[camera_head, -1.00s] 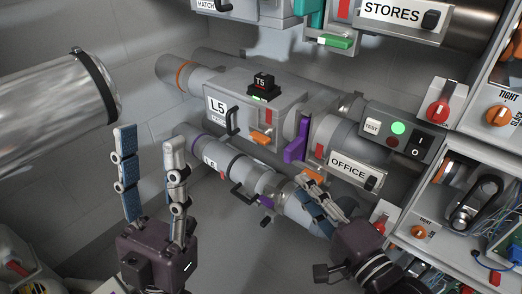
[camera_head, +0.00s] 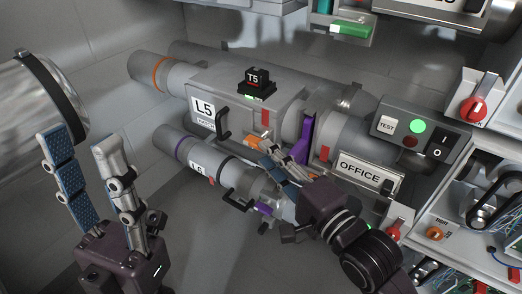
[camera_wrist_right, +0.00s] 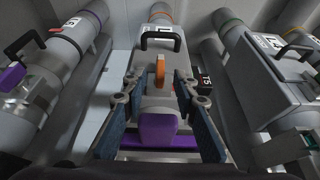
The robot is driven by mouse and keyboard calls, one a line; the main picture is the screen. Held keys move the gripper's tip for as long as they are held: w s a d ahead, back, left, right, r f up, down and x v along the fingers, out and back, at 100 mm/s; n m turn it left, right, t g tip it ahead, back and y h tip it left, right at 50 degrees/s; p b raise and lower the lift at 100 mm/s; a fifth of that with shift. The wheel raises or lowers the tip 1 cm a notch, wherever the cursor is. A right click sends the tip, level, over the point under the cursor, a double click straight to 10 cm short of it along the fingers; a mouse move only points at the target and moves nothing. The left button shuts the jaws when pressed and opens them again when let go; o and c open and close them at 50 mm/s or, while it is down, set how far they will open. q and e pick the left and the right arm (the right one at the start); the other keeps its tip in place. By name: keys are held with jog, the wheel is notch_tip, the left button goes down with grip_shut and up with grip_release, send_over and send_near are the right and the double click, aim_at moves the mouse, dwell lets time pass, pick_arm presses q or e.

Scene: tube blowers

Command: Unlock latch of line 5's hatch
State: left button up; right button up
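Line 5's hatch (camera_head: 203,108), marked L5, is on the upper grey pipe box and looks closed, with a black handle (camera_head: 222,125). Its orange latch (camera_wrist_right: 160,72) stands upright between my right fingers in the right wrist view; in the head view the fingertips partly hide it. My right gripper (camera_head: 262,152) is open at the latch, one finger on each side; it also shows in the right wrist view (camera_wrist_right: 160,92). I cannot tell whether the fingers touch the latch. My left gripper (camera_head: 80,143) is open and empty at the far left, away from the hatch.
A purple lever (camera_head: 304,138) is right of the latch, close to my right gripper. The T5 box (camera_head: 257,82) sits on top of line 5. The L6 pipe (camera_head: 197,164) runs below. A TEST switch panel (camera_head: 412,130) and OFFICE sign (camera_head: 360,172) are to the right.

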aim_at(254, 139)
jog(key=shift+b+x, duration=0.35)
jog(key=shift+x, duration=1.3)
jog(key=shift+c, duration=0.4)
grip_shut()
